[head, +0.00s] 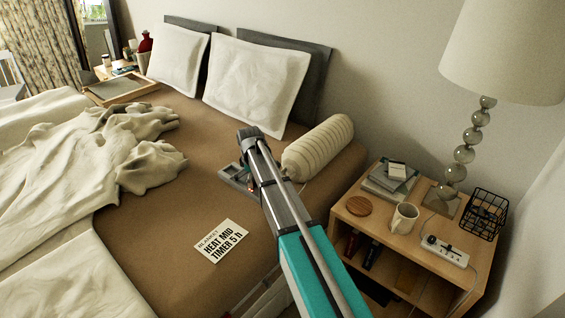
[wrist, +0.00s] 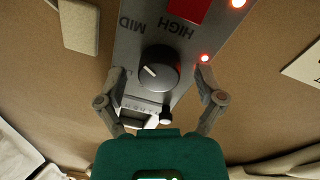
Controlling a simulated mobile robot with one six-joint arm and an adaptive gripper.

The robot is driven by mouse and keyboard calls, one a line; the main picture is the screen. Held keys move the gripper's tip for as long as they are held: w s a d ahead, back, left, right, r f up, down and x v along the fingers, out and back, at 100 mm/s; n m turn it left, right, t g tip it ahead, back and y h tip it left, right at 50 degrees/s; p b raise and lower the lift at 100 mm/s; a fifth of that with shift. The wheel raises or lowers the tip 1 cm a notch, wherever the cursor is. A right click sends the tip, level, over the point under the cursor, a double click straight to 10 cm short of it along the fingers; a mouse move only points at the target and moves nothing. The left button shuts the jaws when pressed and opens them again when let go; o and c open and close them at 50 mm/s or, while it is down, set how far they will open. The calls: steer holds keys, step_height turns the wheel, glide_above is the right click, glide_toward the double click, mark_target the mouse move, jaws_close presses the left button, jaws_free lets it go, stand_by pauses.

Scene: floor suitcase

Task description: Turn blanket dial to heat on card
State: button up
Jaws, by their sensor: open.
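The card (head: 222,241) lies on the brown bed sheet and reads BLANKET, HEAT MID, TIMER 5 h. The grey blanket controller (head: 232,176) lies behind it, partly hidden by my arm. In the wrist view the controller (wrist: 128,45) fills the middle, its lettering upside down. Its round black dial (wrist: 160,68) has a white mark on its left side. MID and HIGH show above the dial; a label at its left is mostly hidden by a finger. My gripper (wrist: 161,75) is open, one finger on each side of the dial. Whether they touch it I cannot tell.
A red switch (wrist: 188,8), a lit red lamp (wrist: 205,58) and a small dark knob (wrist: 166,116) are on the controller. A ribbed cream bolster (head: 318,148) lies close right of my arm. The nightstand (head: 345,212) holds a mug (head: 404,218) and lamp.

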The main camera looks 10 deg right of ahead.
steer(key=n, duration=0.6)
steer(key=shift+r+n, duration=0.2)
steer(key=shift+n, duration=0.2)
step_height(320, 180, up, 14)
steer(key=p, duration=1.4)
steer(key=s+d+r+m+p, duration=0.1)
steer(key=s+r+m+p, duration=0.1)
steer(key=s+m, duration=0.2)
steer(key=s+d+r+m+p, duration=0.2)
steer(key=s+m, duration=0.3)
steer(key=s, duration=0.5)
steer(key=s+d+r+m+p, duration=0.2)
steer(key=s+r+m+p, duration=0.2)
steer(key=s, duration=0.3)
steer(key=shift+d+m, duration=0.25)
steer(key=shift+m, duration=0.35)
steer(key=shift+p, duration=0.3)
steer(key=s+d+r+m+p, duration=0.1)
steer(key=s+r+m+p, duration=0.1)
steer(key=s+m, duration=0.2)
steer(key=shift+s+r+g+p, duration=0.3)
steer(key=shift+s+r, duration=0.1)
steer(key=shift+s, duration=0.8)
